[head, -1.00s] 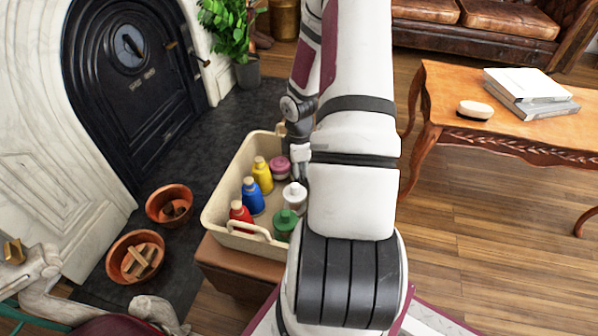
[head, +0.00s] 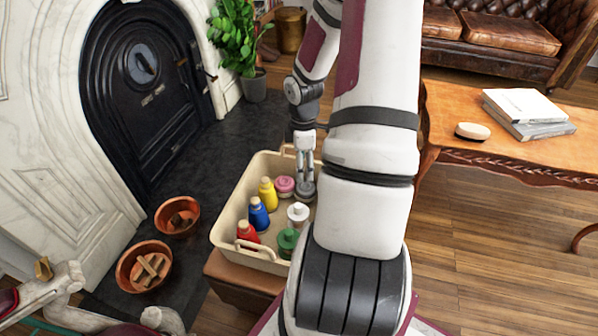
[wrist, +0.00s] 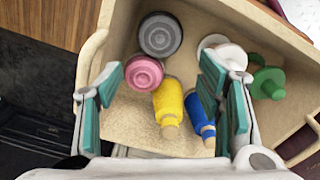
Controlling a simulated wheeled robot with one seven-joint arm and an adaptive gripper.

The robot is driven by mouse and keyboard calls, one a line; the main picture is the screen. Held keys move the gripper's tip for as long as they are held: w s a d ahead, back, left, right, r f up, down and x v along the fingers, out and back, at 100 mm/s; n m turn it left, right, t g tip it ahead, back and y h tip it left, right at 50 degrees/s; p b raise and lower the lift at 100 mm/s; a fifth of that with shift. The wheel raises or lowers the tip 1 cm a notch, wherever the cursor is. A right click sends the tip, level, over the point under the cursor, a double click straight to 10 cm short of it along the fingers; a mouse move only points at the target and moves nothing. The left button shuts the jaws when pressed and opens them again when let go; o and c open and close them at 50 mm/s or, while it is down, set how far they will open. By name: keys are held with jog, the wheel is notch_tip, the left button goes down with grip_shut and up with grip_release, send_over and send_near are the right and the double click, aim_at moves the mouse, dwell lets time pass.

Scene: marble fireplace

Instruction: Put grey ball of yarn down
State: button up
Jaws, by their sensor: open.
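The grey ball of yarn (head: 305,191) rests in the cream tray (head: 228,211), beside a round pink thing (head: 284,186). In the wrist view the grey ball (wrist: 160,35) is a round, ridged dark shape on the tray floor, near the tray's corner. My gripper (head: 306,172) is over the tray, just above the grey ball in the head view. In the wrist view my gripper (wrist: 160,68) has its teal-padded fingers wide apart, with nothing held between them. The grey ball lies beyond the fingertips.
Copper bowls (head: 144,268) lie at left. A wooden table (head: 470,150) is at right.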

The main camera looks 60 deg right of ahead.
jog(key=s+a+r+m+g+h, duration=0.1)
jog(key=a+r+m, duration=0.1)
jog(key=a+r, duration=0.7)
jog(key=s+a+r+m+h, duration=0.15)
jog(key=a+r, duration=0.45)
jog(key=r, duration=0.6)
jog(key=s+a+r+m+t+y, duration=0.1)
jog(key=s+a+r+m, duration=0.4)
jog(key=s+a, duration=1)
notch_tip(320, 180, up, 3)
jog(key=shift+a+f+y, duration=0.2)
jog(key=shift+a+y, duration=0.55)
jog(key=shift+a, duration=0.35)
